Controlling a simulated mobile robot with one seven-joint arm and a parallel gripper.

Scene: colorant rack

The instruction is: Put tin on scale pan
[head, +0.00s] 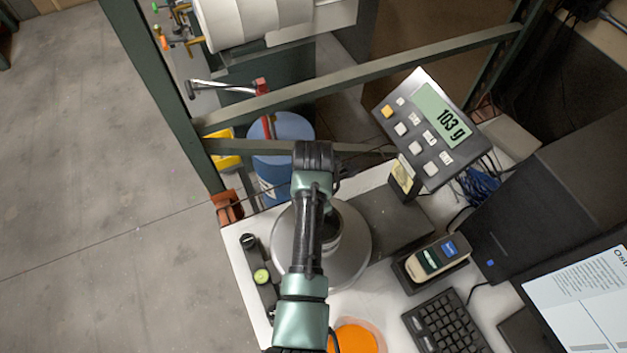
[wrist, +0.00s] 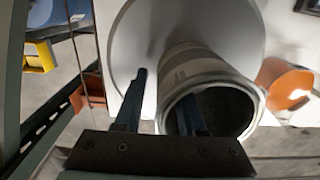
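The scale pan (head: 361,258) is a round grey disc at the bench's left end, and it fills the upper middle of the wrist view (wrist: 230,25). The tin (head: 333,240) is a pale open cylinder over the pan, partly hidden by my arm. In the wrist view the tin (wrist: 185,68) appears to stand on the pan with its mouth towards me. My gripper (wrist: 165,98) is open across the tin's near-left wall: one finger is outside, with a gap to the wall, and the other is inside the mouth. The scale display (head: 443,117) reads 103 g.
An orange-filled container (head: 357,338) stands near the pan, at right in the wrist view. A handheld device in a cradle (head: 437,260), a keyboard (head: 446,322) and a monitor (head: 585,300) are to the right. A dark bar with a green round part (head: 261,276) lies left of the pan.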

